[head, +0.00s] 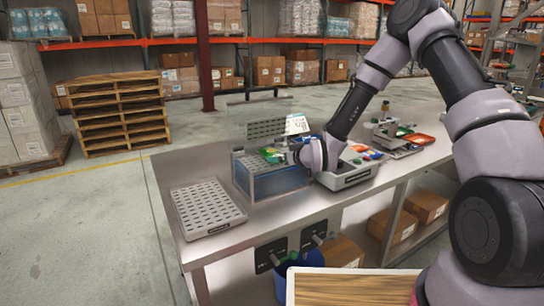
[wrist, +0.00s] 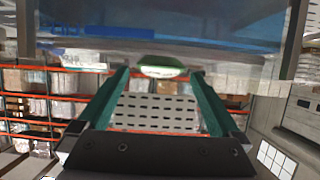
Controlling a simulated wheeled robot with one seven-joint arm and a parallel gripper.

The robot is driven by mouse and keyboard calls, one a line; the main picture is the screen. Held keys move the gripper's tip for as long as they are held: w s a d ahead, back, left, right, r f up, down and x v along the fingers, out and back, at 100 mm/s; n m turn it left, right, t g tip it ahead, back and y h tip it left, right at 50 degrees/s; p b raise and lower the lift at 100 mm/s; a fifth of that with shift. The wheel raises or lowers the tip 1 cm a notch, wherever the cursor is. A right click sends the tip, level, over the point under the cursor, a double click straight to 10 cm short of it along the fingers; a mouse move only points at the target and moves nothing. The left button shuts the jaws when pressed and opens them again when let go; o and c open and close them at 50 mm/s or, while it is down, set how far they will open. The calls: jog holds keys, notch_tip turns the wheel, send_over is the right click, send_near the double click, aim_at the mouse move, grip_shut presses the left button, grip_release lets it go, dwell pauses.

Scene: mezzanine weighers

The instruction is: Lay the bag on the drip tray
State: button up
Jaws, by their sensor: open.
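A slotted grey tray (head: 207,207), which looks like the drip tray, lies bare on the left end of the steel bench. Right of it stands a clear-walled tank (head: 270,182) with blue contents. A small green item (head: 270,155), perhaps the bag, shows at the tank's top; my gripper partly hides it. My gripper (head: 291,155) is at the tank's upper right. In the wrist view, its green-padded fingers (wrist: 163,82) are apart, with a green-and-white item (wrist: 163,70) near their tips. I cannot tell whether they touch it.
A slotted upright panel (head: 266,129) and a white label card (head: 297,124) stand behind the tank. A grey bin (head: 345,177) with colourful packets is to the right. A scale (head: 392,138) and a red tray (head: 419,139) stand farther along. Bare bench surrounds the slotted tray.

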aim_at(277, 155)
jog(key=x, duration=0.3)
jog(key=shift+w+a+f, duration=0.2)
jog(key=shift+w, duration=0.05)
jog(key=c, duration=1.4)
jog(key=shift+c, duration=0.2)
jog(key=shift+r, duration=0.2)
